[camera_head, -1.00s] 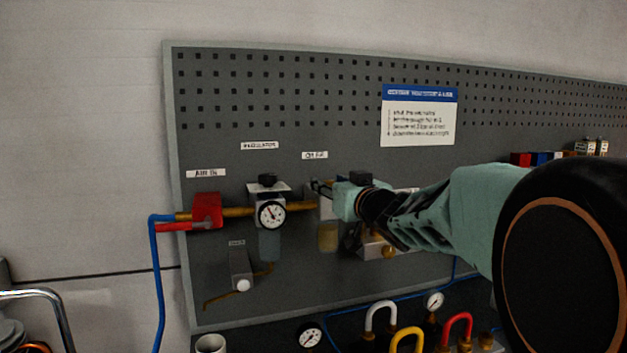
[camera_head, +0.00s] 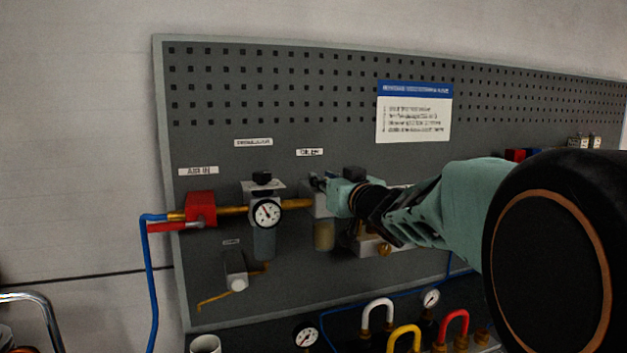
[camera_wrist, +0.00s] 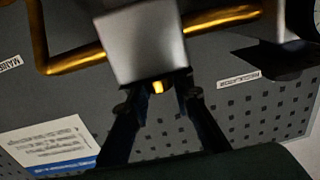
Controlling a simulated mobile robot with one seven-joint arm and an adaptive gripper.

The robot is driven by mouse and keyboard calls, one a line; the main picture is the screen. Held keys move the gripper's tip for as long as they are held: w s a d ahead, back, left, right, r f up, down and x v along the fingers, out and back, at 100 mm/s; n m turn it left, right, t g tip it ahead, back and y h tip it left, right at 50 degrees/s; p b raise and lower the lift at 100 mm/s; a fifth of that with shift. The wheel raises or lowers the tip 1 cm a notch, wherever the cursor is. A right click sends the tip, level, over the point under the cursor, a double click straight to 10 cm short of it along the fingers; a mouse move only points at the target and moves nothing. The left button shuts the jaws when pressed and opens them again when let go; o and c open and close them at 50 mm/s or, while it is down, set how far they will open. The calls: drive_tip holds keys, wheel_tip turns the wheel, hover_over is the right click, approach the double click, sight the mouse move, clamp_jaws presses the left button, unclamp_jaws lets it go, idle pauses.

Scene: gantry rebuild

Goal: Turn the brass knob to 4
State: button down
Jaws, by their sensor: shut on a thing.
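The brass knob (camera_wrist: 158,87) shows in the wrist view as a small bright piece at the edge of a grey metal block (camera_wrist: 145,40). My gripper (camera_wrist: 157,97) has its two dark fingers on either side of the knob and is shut on it. In the head view my gripper (camera_head: 319,183) is at the top of the same block (camera_head: 322,206), under a small white label (camera_head: 309,152). The knob is hidden there by the fingers. I cannot read any numbers or a pointer mark on the knob.
Left of the block are a regulator with a round gauge (camera_head: 267,213), a brass pipe (camera_head: 232,210) and a red valve (camera_head: 201,208) with a blue hose (camera_head: 150,280). A pegboard (camera_head: 270,100) stands close behind. Padlock-like shackles (camera_head: 404,337) and gauges lie below.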

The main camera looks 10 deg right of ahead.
drive_tip(key=shift+f+m+t+h+b, duration=0.15)
drive_tip(key=shift+m+t+h+b, duration=0.25)
drive_tip(key=shift+h+b, duration=1.05)
drive_tip(key=m+b, duration=0.1)
drive_tip(key=b, duration=0.5)
drive_tip(key=shift+h, duration=0.25)
drive_tip(key=h+b, duration=0.1)
drive_tip(key=b, duration=0.4)
drive_tip(key=shift+w+d+m, duration=0.1)
drive_tip(key=shift+w+m, duration=0.2)
drive_tip(key=shift+m, duration=0.1)
drive_tip(key=b, duration=0.7)
drive_tip(key=shift+s+m+h, duration=0.1)
drive_tip(key=shift+m+h, duration=0.2)
drive_tip(key=shift+s, duration=0.1)
drive_tip(key=c, duration=1.7)
unclamp_jaws()
drive_tip(key=shift+s, duration=0.1)
